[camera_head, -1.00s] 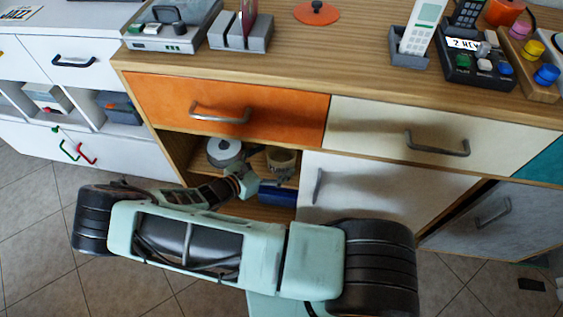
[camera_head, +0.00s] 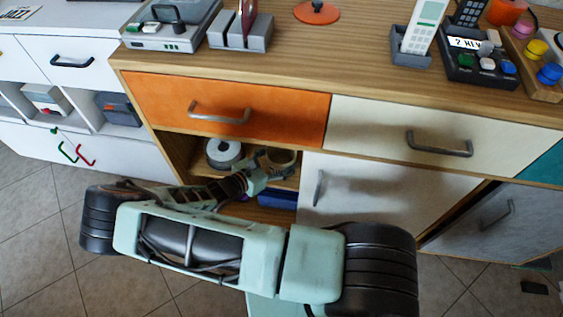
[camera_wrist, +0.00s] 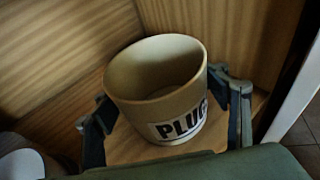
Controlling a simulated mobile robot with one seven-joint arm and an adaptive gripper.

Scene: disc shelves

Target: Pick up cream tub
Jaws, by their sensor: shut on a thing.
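The cream tub (camera_wrist: 165,90) is an open, round, empty-looking container with a white label reading "PLUG" in dark letters. In the wrist view it is between the two fingers of my gripper (camera_wrist: 168,112), one on its left side and one on its right. My gripper is shut on it. In the head view, the tub (camera_head: 284,157) shows inside the open compartment under the orange drawer, partly hidden by my gripper (camera_head: 272,170). I cannot tell whether its base touches the shelf.
A grey-white round spool (camera_head: 224,153) stands left of the tub in the same compartment. A blue object (camera_head: 277,199) lies below. The orange drawer (camera_head: 225,108) is close above, and the white door (camera_head: 375,190) is to the right. Wooden walls surround the tub.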

